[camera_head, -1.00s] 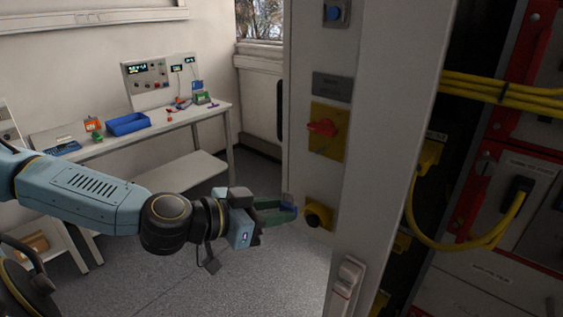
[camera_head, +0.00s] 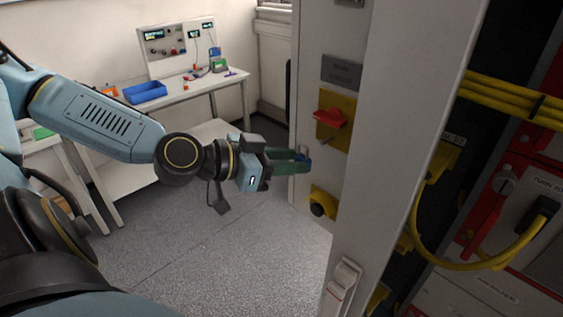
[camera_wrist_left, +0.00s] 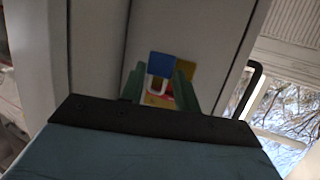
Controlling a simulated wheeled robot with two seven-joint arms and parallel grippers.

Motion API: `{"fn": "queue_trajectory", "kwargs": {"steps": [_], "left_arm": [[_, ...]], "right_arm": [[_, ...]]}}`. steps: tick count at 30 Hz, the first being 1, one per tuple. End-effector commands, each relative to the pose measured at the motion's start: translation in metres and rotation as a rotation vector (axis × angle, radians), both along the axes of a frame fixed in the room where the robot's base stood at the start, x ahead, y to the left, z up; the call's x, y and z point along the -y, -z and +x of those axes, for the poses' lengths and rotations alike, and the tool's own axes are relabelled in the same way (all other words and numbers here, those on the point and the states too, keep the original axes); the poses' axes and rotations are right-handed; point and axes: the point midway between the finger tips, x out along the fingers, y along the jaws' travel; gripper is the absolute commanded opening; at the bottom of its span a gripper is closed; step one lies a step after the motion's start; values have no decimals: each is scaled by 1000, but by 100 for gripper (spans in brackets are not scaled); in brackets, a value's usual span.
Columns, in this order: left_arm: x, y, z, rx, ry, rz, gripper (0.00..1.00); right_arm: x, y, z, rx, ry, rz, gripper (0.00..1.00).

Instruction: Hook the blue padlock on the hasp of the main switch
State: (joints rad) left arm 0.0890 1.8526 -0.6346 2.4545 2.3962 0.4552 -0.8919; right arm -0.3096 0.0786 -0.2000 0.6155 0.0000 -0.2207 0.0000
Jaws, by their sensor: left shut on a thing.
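The blue padlock (camera_head: 304,157) is between the green fingertips of my left gripper (camera_head: 303,162), which is shut on it. In the left wrist view the blue padlock (camera_wrist_left: 161,66) shows its body, with the pale shackle toward the gripper's base. The main switch (camera_head: 332,119) has a red handle on a yellow plate on the cabinet's pale front post. The gripper is left of and below the switch in the head view; the padlock looks apart from it. The yellow plate (camera_wrist_left: 185,71) shows partly behind the padlock. I cannot make out the hasp clearly. My right gripper is not in view.
Below the switch, a yellow box (camera_head: 321,201) with a black knob sticks out from the post. Yellow cables (camera_head: 510,100) and red panels fill the cabinet at right. A workbench (camera_head: 190,92) with a blue tray (camera_head: 145,92) stands behind. The floor between is clear.

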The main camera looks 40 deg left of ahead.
Motion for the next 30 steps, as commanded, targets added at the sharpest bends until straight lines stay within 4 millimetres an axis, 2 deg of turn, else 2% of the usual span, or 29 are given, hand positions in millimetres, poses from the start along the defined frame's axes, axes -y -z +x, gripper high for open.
{"fn": "queue_trajectory", "kwargs": {"steps": [9,21,30], "left_arm": [[2,2,19,-2,-1,-1,3],[3,3,43,-5,-2,-1,3],[2,6,57,0,-3,5,3]], "right_arm": [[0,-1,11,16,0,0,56],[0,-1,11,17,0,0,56],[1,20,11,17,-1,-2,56]]}}
